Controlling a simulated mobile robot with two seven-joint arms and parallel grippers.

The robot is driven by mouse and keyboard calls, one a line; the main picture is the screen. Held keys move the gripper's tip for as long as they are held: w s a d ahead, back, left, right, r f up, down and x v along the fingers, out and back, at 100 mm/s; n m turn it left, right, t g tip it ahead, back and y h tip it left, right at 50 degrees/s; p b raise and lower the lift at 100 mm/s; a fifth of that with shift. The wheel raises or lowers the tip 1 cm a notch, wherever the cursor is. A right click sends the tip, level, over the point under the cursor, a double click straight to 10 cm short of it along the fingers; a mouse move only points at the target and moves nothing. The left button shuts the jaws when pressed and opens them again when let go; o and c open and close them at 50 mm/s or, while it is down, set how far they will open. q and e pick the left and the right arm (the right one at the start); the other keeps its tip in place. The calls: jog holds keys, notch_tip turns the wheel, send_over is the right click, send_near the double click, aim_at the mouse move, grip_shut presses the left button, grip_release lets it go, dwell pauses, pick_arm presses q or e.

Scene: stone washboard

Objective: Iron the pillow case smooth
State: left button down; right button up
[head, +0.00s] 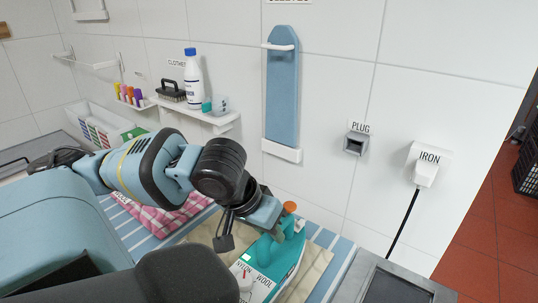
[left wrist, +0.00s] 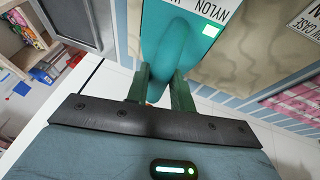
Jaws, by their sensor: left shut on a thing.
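The teal iron (head: 268,252) stands at the lower middle of the head view, with a NYLON/WOOL dial label on it. My left gripper (head: 277,228) is shut on its handle. The left wrist view shows the iron (left wrist: 182,45) between the two green fingers of the gripper (left wrist: 162,88). A beige cloth (head: 318,268), apparently the pillow case, lies flat beneath and around the iron; it also shows in the left wrist view (left wrist: 240,70). Whether the iron touches it is hard to tell, and its middle is hidden. My right gripper is not in view.
A blue-striped surface (head: 343,258) lies under the cloth. A pink checkered cloth (head: 170,217) lies to the left, partly behind my arm. A wall shelf (head: 220,122) with bottle and brush, a hanging blue board (head: 282,90), a PLUG socket (head: 355,144) and an IRON plug (head: 425,173) with black cord are behind.

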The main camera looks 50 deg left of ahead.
pick_arm(q)
jog(key=shift+s+d+f, duration=0.1)
jog(key=shift+d+f, duration=0.05)
jog(key=shift+d, duration=0.05)
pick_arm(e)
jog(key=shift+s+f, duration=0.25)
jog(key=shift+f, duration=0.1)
pick_arm(q)
jog(key=shift+w+d, duration=0.3)
jog(key=shift+d, duration=0.6)
jog(key=shift+d+r+p, duration=0.25)
jog(key=shift+d+p, duration=0.2)
jog(key=shift+d, duration=0.05)
jog(key=shift+w+d, duration=0.25)
jog(key=shift+d, duration=0.2)
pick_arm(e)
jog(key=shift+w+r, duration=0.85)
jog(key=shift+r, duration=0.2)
